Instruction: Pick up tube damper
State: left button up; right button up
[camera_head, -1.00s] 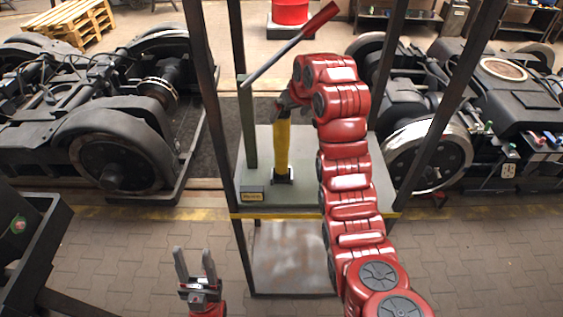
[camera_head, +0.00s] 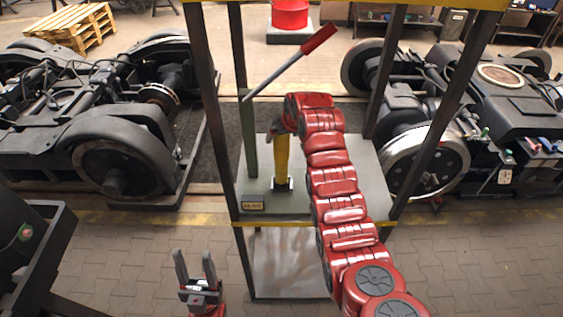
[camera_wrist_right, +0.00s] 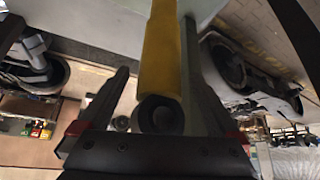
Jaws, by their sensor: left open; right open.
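The tube damper (camera_head: 282,160) is a yellow cylinder standing upright on the grey plate of a frame stand. In the right wrist view its yellow body (camera_wrist_right: 162,55) lies between my jaws, with a dark round end toward the palm. My right gripper (camera_head: 279,129) is at the damper's upper end, partly hidden by its own red arm. It is open in the wrist view (camera_wrist_right: 160,78), one finger on each side of the tube; I cannot tell whether either finger touches it. My left gripper (camera_head: 194,256) is open and empty, low in front of the stand.
The stand (camera_head: 240,215) has dark posts around the damper and a lever with a red handle (camera_head: 318,40) above. Bogies stand to the left (camera_head: 110,130) and right (camera_head: 500,110). A dark cart (camera_head: 30,250) is at lower left. Paved floor in front is clear.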

jog(key=shift+c, duration=0.3)
grip_shut()
dwell(0.5)
